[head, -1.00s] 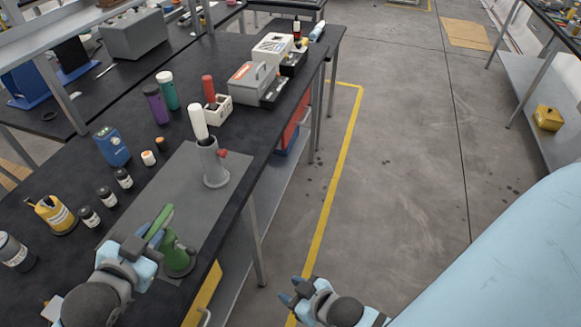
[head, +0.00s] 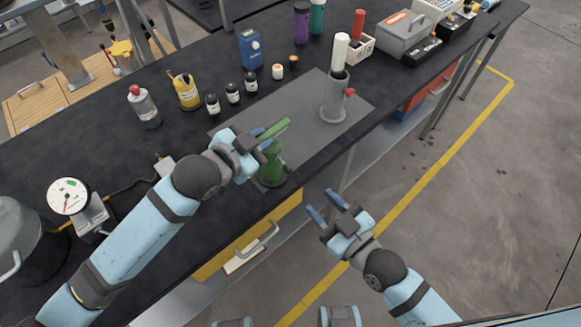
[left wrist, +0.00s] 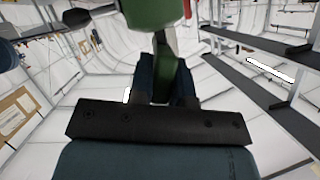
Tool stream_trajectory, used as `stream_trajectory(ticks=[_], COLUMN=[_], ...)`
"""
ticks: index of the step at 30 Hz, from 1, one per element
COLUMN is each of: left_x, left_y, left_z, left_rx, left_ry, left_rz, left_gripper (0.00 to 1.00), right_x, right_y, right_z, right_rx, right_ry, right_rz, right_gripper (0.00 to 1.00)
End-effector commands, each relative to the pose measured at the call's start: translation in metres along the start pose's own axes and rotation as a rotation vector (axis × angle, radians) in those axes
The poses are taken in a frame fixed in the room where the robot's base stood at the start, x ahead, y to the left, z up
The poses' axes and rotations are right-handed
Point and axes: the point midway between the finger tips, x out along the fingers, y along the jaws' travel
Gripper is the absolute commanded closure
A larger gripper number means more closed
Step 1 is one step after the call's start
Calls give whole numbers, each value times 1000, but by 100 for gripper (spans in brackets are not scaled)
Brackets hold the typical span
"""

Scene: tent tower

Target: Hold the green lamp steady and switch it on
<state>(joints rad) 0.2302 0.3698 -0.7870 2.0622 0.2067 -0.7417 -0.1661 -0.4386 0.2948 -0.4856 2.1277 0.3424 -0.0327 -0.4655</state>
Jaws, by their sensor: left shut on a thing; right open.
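The green lamp (head: 272,166) stands on the grey mat (head: 298,134) near the front edge of the black bench. Its green upper part (head: 275,128) slants up to the right. My left gripper (head: 262,143) is shut on the lamp at its upper part. In the left wrist view the green lamp (left wrist: 155,12) shows between and above the dark fingers (left wrist: 162,80). The lamp's switch cannot be made out. My right gripper (head: 325,207) is open and empty, in front of the bench edge, to the right of the lamp and apart from it.
A grey holder (head: 335,100) with a white cylinder and red knob stands right of the lamp. Several small dark jars (head: 232,93), a yellow can (head: 185,91) and a blue box (head: 250,49) stand behind. A gauge (head: 68,197) is at left. The mat's middle is clear.

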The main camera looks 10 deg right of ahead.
Motion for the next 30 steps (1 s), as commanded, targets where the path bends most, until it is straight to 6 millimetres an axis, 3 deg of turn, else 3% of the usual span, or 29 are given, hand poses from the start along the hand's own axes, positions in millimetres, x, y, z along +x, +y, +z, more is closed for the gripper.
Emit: stream_trajectory(ticks=[15, 21, 30], left_x=[0, 0, 0], left_y=[0, 0, 0], left_z=[0, 0, 0], left_rx=[-1, -1, -1], left_ry=[-1, -1, -1], left_rz=[1, 1, 1], left_gripper=[100, 100, 100], right_x=[95, 109, 110], right_y=[0, 0, 0], right_z=[1, 1, 1], right_rx=[2, 2, 2], right_ry=[-2, -3, -3], right_rz=[1, 1, 1], right_gripper=[57, 57, 59])
